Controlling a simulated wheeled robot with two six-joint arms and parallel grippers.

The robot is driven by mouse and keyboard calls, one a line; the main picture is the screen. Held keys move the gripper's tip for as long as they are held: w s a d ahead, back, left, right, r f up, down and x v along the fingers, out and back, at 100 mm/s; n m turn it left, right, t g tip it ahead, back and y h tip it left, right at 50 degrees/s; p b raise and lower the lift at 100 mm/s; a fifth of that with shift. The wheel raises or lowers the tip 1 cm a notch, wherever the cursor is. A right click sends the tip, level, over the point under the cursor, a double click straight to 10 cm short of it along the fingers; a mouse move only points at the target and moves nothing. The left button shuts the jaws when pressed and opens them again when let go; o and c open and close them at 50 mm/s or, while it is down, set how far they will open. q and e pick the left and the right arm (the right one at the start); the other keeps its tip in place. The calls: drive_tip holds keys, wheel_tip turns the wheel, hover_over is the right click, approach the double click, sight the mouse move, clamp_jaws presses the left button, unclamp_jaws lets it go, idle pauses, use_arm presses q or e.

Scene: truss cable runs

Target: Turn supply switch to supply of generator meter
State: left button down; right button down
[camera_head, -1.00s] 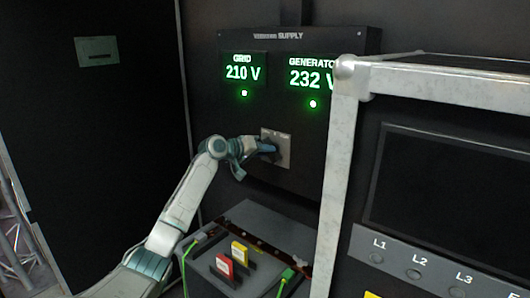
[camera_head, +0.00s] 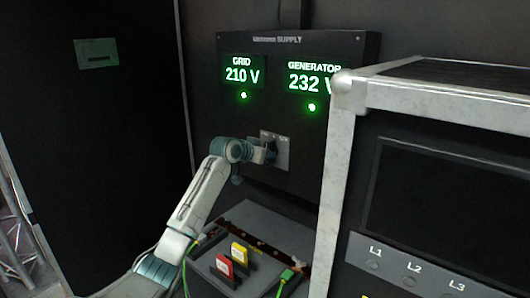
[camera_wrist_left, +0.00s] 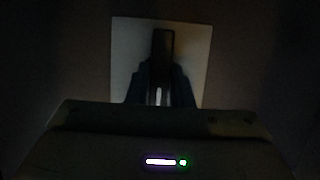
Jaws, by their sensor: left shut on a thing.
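The supply panel (camera_head: 325,150) is a black box on the wall. Its grid meter (camera_head: 243,76) reads 210 V and its generator meter (camera_head: 312,78) reads 232, partly cut by a frame post; each has a green light below. The supply switch has a grey plate (camera_head: 283,152) under the meters. My left gripper (camera_head: 268,153) is at the plate, shut on the dark switch handle (camera_wrist_left: 163,50), which stands upright between the fingers in the left wrist view. In the head view the gripper mostly hides the handle. My right gripper is not in view.
A metal-edged cabinet (camera_head: 430,80) with a dark screen and buttons L1, L2 and L3 stands close at the right. Below the panel is a grey box (camera_head: 265,235) with red and yellow connectors and green cables. A dark cabinet (camera_head: 95,130) is at the left.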

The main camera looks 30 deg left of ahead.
use_arm(q)
drive_tip(key=m+y, duration=0.1)
drive_tip(key=m, duration=0.1)
drive_tip(key=m+y+p, duration=0.1)
drive_tip(key=m, duration=0.1)
drive_tip(key=m+t+y, duration=0.1)
drive_tip(key=shift+d+f+m+y, duration=0.15)
drive_tip(key=shift+d+m+y, duration=0.1)
drive_tip(key=shift+m+y, duration=0.15)
idle(0.5)
drive_tip(key=c, duration=1.3)
unclamp_jaws()
drive_tip(key=shift+s, duration=0.1)
drive_tip(key=b+v, duration=0.3)
drive_tip(key=v, duration=0.7)
drive_tip(key=shift+s+d, duration=0.2)
drive_tip(key=shift+s, duration=0.1)
